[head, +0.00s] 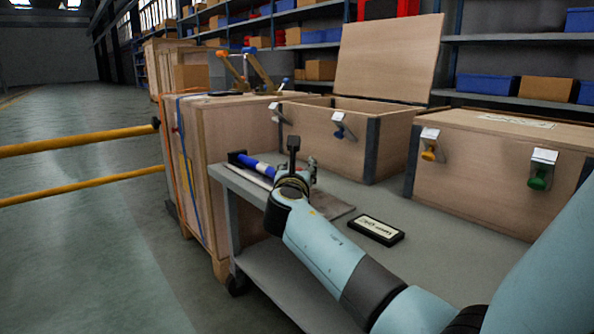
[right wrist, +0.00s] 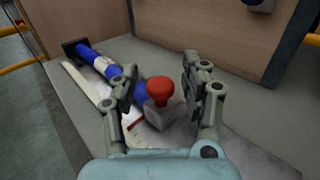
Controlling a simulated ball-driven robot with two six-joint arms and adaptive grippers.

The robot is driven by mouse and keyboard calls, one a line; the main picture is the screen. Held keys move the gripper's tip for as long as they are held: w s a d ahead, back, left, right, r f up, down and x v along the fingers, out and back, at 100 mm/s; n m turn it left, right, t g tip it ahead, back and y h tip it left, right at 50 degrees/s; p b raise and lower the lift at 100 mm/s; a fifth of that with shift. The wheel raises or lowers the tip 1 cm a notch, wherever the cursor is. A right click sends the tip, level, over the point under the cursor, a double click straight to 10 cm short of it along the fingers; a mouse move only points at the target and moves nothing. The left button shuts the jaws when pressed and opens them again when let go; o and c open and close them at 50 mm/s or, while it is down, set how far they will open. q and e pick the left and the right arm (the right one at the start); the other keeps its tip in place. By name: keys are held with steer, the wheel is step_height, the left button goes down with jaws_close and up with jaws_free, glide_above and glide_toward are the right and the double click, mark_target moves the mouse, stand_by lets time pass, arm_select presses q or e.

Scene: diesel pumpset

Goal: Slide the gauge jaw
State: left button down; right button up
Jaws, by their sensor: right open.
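The gauge is a blue bar with a pale band and a dark end block (right wrist: 100,62), lying on the grey table top. Its jaw is a grey block with a red knob (right wrist: 160,90) on top, at the near end of the blue bar in the right wrist view. In the head view the blue bar (head: 256,166) shows left of my right gripper, which partly hides the jaw. My right gripper (head: 293,150) is open. In the right wrist view its fingers (right wrist: 164,80) stand on either side of the red knob, with visible gaps. My left gripper is not in view.
A pale scale strip (right wrist: 88,84) lies along the bar. A black labelled plate (head: 376,230) lies on the table (head: 460,250). Wooden boxes with latches stand behind, one with its lid (head: 388,58) raised. A tall crate (head: 235,130) is at left, beside yellow rails (head: 80,141).

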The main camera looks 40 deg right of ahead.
jaws_close()
steer(key=shift+f, duration=0.15)
stand_by(0.5)
